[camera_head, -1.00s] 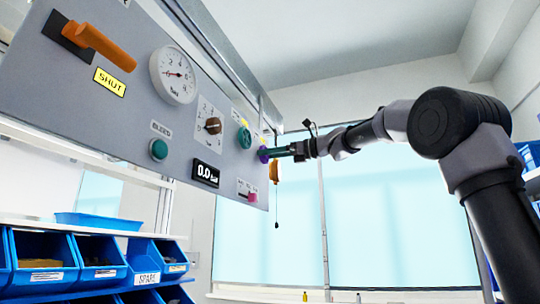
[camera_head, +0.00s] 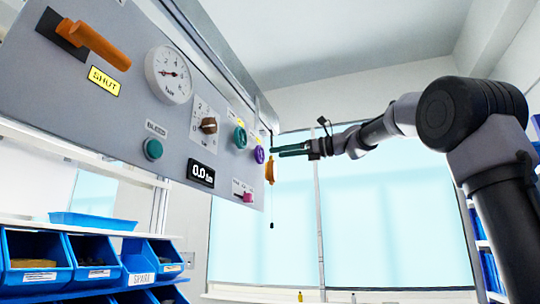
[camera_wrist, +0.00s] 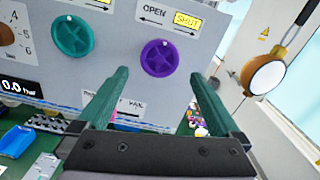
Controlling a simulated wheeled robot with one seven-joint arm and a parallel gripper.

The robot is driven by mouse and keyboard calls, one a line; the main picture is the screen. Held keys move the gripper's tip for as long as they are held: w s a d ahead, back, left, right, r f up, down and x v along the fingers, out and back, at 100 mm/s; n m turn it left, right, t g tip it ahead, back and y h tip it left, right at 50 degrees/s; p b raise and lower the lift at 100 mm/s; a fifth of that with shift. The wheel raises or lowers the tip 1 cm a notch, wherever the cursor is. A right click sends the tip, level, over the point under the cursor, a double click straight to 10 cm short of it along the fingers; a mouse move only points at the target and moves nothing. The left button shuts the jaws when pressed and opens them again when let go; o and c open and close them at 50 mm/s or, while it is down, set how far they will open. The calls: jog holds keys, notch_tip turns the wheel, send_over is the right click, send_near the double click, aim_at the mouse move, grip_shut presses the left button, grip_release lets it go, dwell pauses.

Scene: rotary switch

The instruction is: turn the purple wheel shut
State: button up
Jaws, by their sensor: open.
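The purple wheel (camera_head: 259,155) is on the right end of the grey panel. In the wrist view, the purple wheel (camera_wrist: 159,58) shows whole, with a small pale mark near its top, slightly right of centre. Above it, a label (camera_wrist: 170,16) reads OPEN on the left and SHUT on yellow on the right, with arrows. My gripper (camera_head: 278,150) is open and empty, its green fingers pointing at the panel. It is apart from the wheel, just off to its right in the head view. In the wrist view, the fingertips (camera_wrist: 159,74) lie either side of the wheel, slightly below it.
A teal wheel (camera_head: 240,138) is left of the purple one. An orange hanging thing (camera_head: 270,168) is close to its right. The panel also has a gauge (camera_head: 168,74), an orange handle (camera_head: 98,45), a 0.0 bar display (camera_head: 201,173) and a pink slider (camera_head: 248,197). Blue bins (camera_head: 90,262) stand below.

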jog(key=v, duration=0.5)
jog(key=shift+a, duration=0.1)
dwell(0.3)
